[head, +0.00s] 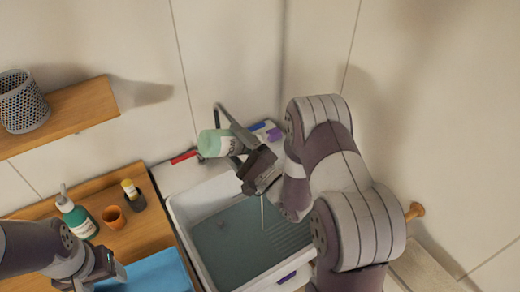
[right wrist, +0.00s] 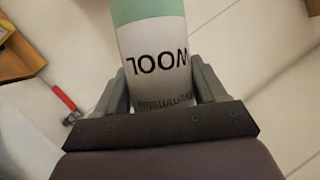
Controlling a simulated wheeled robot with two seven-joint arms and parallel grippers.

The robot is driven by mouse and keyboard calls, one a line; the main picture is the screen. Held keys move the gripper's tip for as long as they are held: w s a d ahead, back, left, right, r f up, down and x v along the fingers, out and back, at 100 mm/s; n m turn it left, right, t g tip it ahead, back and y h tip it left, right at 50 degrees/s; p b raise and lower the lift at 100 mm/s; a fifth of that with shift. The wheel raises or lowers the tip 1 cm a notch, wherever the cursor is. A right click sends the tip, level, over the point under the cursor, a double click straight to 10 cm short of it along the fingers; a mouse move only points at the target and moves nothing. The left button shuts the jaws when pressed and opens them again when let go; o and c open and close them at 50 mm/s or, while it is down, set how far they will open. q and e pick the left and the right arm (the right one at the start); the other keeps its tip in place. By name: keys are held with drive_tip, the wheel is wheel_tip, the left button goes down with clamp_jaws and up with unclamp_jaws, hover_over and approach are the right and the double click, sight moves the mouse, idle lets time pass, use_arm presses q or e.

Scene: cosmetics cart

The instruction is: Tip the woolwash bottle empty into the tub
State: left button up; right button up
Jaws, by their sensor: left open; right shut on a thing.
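The woolwash bottle (head: 215,143), pale green with a white label, is tilted well over beside the tap, above the far side of the tub. My right gripper (head: 262,172) is shut on it. In the right wrist view the bottle (right wrist: 155,55) sits between both fingers, its "WOOL" lettering upside down. Its mouth is hidden. The white tub (head: 176,212) has a grey-blue inside. A thin pale line runs down below my right gripper over the tub; it looks like a stream of liquid. My left gripper (head: 115,270) is open and empty at the lower left, by a blue cloth.
A red-handled item (head: 184,157) lies behind the tub. A shelf (head: 75,112) carries a mesh pot (head: 22,101).

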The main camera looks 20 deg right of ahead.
drive_tip(key=shift+d+r+m+t, duration=0.3)
drive_tip(key=shift+r+m, duration=0.1)
drive_tip(key=shift+m, duration=0.5)
drive_tip(key=shift+w+d+r+m+t+h+p, duration=0.1)
drive_tip(key=shift+d+r+m+t+h+p, duration=0.25)
drive_tip(key=shift+m, duration=0.35)
drive_tip(key=shift+d+r+m+t+h+p, duration=0.1)
drive_tip(key=shift+m+h+p, duration=0.2)
drive_tip(key=shift+m+h, duration=0.35)
idle(0.8)
idle(3.5)
drive_tip(key=n, duration=0.1)
drive_tip(key=a+f+n+g+y+b, duration=0.1)
drive_tip(key=n, duration=0.1)
drive_tip(key=f+n+y+b, duration=0.1)
drive_tip(key=shift+a+f+n+g, duration=0.25)
drive_tip(key=shift+a+n+g+y, duration=0.3)
drive_tip(key=shift+n+g+y, duration=0.2)
drive_tip(key=shift+n, duration=0.4)
wheel_tip(320, 180, down, 11)
drive_tip(key=a+n+g+h+b, duration=0.2)
drive_tip(key=n+g+h+b, duration=0.3)
drive_tip(key=n, duration=1.4)
drive_tip(key=shift+a+f+g+b, duration=0.15)
drive_tip(key=shift+f+g+b, duration=0.05)
drive_tip(key=shift+g+b, duration=0.45)
